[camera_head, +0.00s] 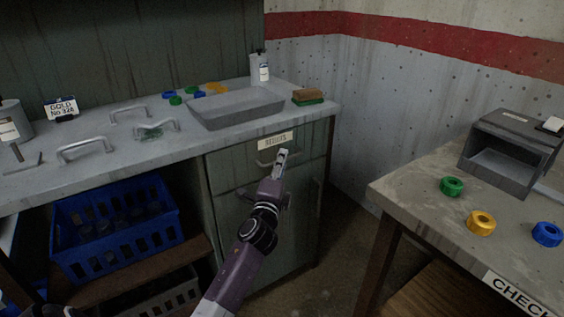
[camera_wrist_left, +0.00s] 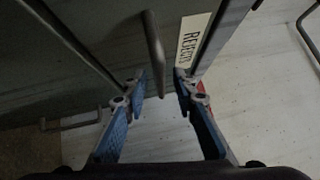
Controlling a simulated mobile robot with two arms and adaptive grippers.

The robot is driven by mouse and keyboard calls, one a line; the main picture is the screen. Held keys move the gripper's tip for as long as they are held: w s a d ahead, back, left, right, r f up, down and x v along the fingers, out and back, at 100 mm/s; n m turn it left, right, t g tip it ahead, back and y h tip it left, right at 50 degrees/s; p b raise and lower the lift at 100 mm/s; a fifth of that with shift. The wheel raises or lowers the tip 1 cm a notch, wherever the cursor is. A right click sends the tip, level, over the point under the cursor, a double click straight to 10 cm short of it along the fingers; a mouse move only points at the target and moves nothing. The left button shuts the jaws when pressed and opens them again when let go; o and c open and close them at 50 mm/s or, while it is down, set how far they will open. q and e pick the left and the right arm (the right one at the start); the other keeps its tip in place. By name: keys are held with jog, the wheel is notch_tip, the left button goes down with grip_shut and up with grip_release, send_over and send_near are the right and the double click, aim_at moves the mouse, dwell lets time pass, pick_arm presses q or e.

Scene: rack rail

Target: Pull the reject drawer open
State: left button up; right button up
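The reject drawer (camera_head: 311,143) is the top drawer of the grey-green cabinet under the counter, with a "REJECTS" label on its front. It looks closed, its front about flush with the cabinet. Its bar handle (camera_head: 263,163) is partly hidden behind my left gripper (camera_head: 281,156). In the left wrist view, my left gripper (camera_wrist_left: 160,88) is open, its two blue-padded fingers apart. The drawer handle (camera_wrist_left: 153,50) runs into the gap between the fingertips, and I see clear space on both sides of it. Contact is not visible. My right gripper is in neither view.
Below the drawer is a cabinet door (camera_head: 235,230) with its own handle. A blue crate (camera_head: 115,245) stands on a shelf to the left. A grey tray (camera_head: 240,118) sits on the counter. A second table (camera_head: 420,195) with rings stands right, with open floor between.

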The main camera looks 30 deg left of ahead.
pick_arm(q)
jog(key=shift+w+a+r, duration=0.1)
jog(key=shift+w+a, duration=0.15)
jog(key=shift+w, duration=0.35)
grip_shut()
